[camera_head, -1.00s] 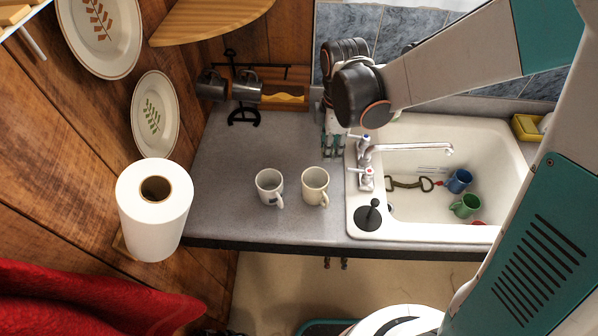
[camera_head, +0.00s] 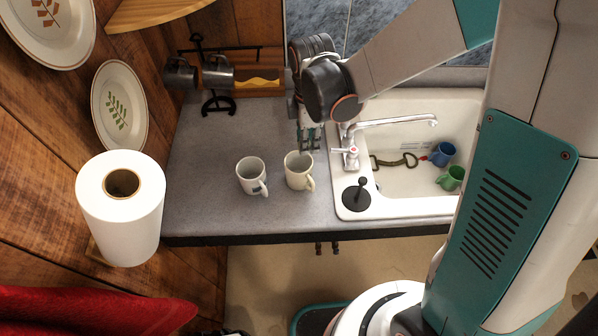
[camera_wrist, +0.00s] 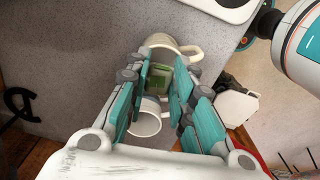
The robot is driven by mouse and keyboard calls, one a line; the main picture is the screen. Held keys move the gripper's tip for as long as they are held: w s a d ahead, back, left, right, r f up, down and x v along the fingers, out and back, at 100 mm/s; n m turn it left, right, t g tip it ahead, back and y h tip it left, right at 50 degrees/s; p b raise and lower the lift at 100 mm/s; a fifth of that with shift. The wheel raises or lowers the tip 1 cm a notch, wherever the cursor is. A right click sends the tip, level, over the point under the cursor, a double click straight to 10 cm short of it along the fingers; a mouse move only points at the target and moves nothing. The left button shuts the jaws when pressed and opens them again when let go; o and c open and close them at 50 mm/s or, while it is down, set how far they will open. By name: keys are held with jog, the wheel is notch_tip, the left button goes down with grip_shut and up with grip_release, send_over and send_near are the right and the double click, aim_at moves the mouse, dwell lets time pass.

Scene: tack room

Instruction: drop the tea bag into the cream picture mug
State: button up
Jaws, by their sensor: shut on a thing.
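My gripper (camera_head: 309,140) hangs over the counter just behind the right-hand mug in the head view. In the wrist view its teal fingers (camera_wrist: 160,85) are closed around a small green, see-through piece that looks like the tea bag (camera_wrist: 161,76). The right-hand mug (camera_head: 299,172) is cream and upright, handle to the front right; it also shows in the wrist view (camera_wrist: 165,42), beyond the fingertips. A whiter mug (camera_head: 251,178) with a dark mark near its handle stands to its left; it also shows in the wrist view (camera_wrist: 148,124), partly hidden by the fingers. Any picture on the cream mug is not clear.
The sink (camera_head: 353,215) with its tap (camera_head: 390,122) lies right of the mugs and holds a blue mug (camera_head: 441,153) and a green mug (camera_head: 451,178). A paper roll (camera_head: 122,215) stands at left. Dark mugs (camera_head: 216,72) hang at the back. The counter's left part (camera_head: 200,150) is clear.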

jog(key=o, duration=0.7)
jog(key=shift+r, duration=0.15)
notch_tip(320, 180, up, 7)
jog(key=shift+s+r, duration=0.15)
jog(key=shift+r, duration=0.05)
